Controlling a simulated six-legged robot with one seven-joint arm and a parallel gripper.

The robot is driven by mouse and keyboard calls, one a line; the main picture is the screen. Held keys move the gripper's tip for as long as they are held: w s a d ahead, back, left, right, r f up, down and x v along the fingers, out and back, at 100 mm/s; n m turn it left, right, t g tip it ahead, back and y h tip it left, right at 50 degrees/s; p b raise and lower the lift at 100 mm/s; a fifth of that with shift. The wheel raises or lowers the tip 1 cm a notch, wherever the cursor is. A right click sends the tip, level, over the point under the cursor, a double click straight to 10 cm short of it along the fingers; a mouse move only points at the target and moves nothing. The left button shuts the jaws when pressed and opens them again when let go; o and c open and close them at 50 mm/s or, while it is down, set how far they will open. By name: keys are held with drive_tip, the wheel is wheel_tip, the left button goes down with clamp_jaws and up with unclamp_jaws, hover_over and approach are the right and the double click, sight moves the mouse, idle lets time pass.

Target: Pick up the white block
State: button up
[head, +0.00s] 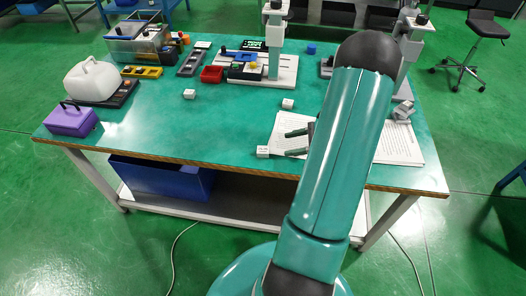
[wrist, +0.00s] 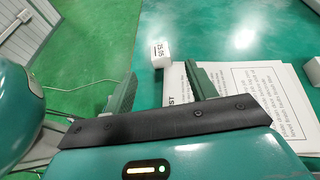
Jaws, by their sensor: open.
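Three small white blocks lie on the green table in the head view. One white block (head: 262,152) is by the front edge, at the corner of the paper sheets. Another white block (head: 287,103) is farther back, and a third white block (head: 189,94) is to its left. My gripper (head: 288,143) is open and empty, its fingers pointing left towards the front block. In the wrist view that front block (wrist: 160,53), with a printed label, is just beyond my open gripper (wrist: 159,84), roughly in line with the gap. It is apart from both fingers.
Printed paper sheets (head: 405,143) lie under and beside my arm. A purple box (head: 71,120), a white jug (head: 92,79), a red bin (head: 211,74) and a stand (head: 274,45) are farther off. The table's middle left is clear.

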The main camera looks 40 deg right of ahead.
sight(264, 149)
drive_tip(key=x, duration=1.1)
drive_tip(key=shift+s+f, duration=0.1)
drive_tip(key=shift+f, duration=0.15)
drive_tip(key=c, duration=1.2)
drive_tip(key=shift+r, duration=0.1)
